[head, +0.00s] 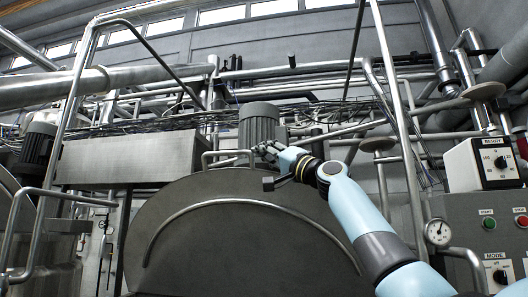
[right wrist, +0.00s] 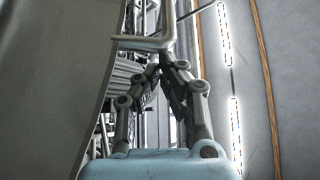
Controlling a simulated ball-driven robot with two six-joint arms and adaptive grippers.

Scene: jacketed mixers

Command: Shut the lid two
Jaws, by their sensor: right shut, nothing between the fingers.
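A large round grey lid (head: 220,235) stands raised in the middle of the head view, with a curved rib on its face. A small bar handle (head: 228,153) sits at its top edge. My right gripper (head: 262,150) is shut and empty at the right end of this handle. In the right wrist view the shut fingers (right wrist: 163,72) point at a bent metal bar (right wrist: 145,43), which looks like the handle; I cannot tell whether they touch. A broad grey surface, apparently the lid (right wrist: 60,90), fills the left side there. My left gripper is not in view.
A grey motor (head: 262,124) stands behind the lid's top, with a metal box (head: 130,158) to its left. Steel pipes and rails (head: 400,130) surround the lid. A gauge (head: 438,232) and control boxes (head: 483,163) are at the right.

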